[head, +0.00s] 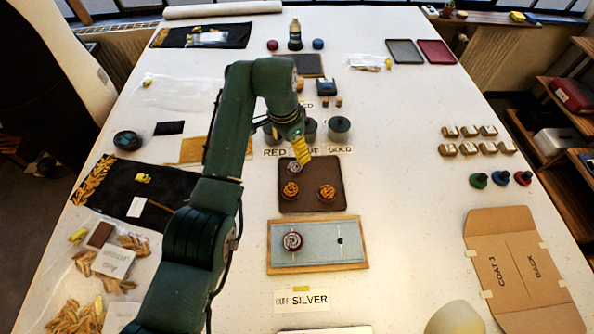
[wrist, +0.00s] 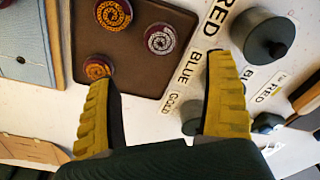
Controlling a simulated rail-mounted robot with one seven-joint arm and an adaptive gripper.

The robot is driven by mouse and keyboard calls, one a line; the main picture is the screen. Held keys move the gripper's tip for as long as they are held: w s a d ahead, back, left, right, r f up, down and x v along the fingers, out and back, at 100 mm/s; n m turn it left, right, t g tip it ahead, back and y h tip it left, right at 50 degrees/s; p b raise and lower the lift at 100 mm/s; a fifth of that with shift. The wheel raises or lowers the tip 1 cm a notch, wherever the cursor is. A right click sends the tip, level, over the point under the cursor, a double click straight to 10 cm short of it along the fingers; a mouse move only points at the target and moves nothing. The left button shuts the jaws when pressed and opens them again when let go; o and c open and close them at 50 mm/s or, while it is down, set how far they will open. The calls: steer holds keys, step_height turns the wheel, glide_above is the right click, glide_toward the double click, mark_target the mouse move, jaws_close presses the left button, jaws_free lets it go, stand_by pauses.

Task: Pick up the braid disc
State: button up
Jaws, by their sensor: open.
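Several round dark-red discs with coiled tops are in view. On the brown tray (head: 325,171) sit one with a silver-grey coil (head: 294,168) and two with orange-gold coils (head: 290,190) (head: 327,192). Another silver-coiled disc (head: 292,241) sits on the left of the grey-blue board. I cannot tell which one is the braid disc. My gripper (head: 302,156) is open and empty above the tray's far edge. In the wrist view its yellow fingers (wrist: 163,72) are spread apart; the silver-coiled disc (wrist: 160,38) and two gold-coiled discs (wrist: 113,14) (wrist: 97,68) lie beyond them.
Grey lidded pots (head: 339,128) stand behind the tray, by labels reading RED, BLUE and GOLD (head: 340,149). The wooden-edged board (head: 320,260) is in front. Small coloured pegs (head: 500,178) and a cardboard folder (head: 520,265) lie right. White table between is clear.

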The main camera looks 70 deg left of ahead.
mark_target(296, 167)
steer(key=f, duration=0.3)
steer(key=w+f+b, duration=0.1)
steer(key=f, duration=0.7)
steer(key=shift+w+a+b, duration=0.15)
steer(key=shift+a+b, duration=0.05)
steer(key=shift+b, duration=0.1)
steer(key=shift+c, duration=0.3)
steer(key=c, duration=1)
